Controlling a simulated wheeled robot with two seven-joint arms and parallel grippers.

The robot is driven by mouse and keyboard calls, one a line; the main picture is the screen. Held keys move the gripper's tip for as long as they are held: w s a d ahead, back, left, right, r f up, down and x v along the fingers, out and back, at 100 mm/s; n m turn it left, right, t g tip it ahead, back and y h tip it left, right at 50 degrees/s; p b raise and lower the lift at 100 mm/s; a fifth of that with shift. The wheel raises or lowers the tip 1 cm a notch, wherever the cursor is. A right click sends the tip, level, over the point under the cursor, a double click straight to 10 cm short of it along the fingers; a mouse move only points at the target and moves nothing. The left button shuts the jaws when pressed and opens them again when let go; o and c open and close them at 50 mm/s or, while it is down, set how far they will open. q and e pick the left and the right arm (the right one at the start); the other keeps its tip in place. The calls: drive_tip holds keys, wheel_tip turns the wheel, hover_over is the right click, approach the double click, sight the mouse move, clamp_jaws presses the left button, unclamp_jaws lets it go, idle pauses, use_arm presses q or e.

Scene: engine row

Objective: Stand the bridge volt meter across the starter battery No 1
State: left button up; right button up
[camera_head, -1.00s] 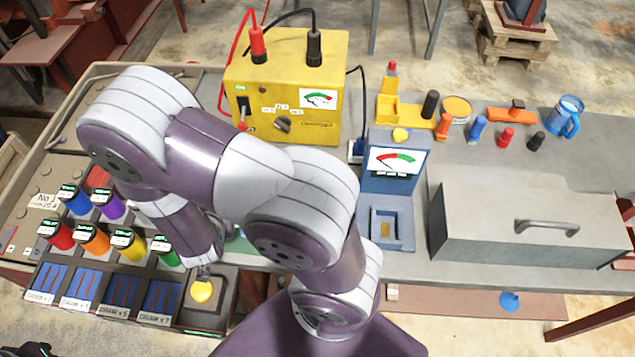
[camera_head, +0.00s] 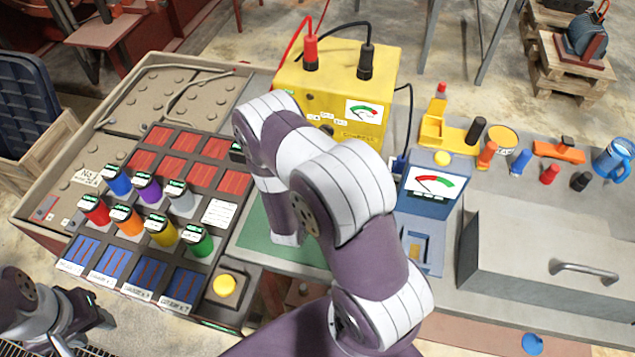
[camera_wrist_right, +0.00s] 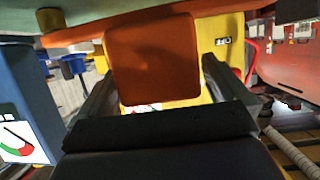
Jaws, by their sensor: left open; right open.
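The starter battery No 1 seems to be the tan block with round plugs (camera_head: 105,150) at the left, beside a "No 1" label (camera_head: 88,177). An orange-brown squarish body (camera_wrist_right: 152,60) fills the space between the fingers of my right gripper (camera_wrist_right: 155,85) in the right wrist view. It may be the bridge volt meter; I cannot be sure. My right gripper is open around it. In the head view my right arm hides that gripper and the body. My left gripper (camera_head: 98,312) is open and empty at the lower left, in front of the bench.
A yellow box (camera_head: 340,85) with red and black leads stands behind my right arm. A blue gauge unit (camera_head: 428,205) and a grey lidded box (camera_head: 530,255) stand right. Coloured cylinders (camera_head: 120,218) fill a rack. A green mat (camera_head: 255,235) is partly bare.

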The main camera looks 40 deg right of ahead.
drive_tip(key=shift+w+d, duration=0.1)
drive_tip(key=c, duration=1.2)
drive_tip(key=shift+r, duration=0.1)
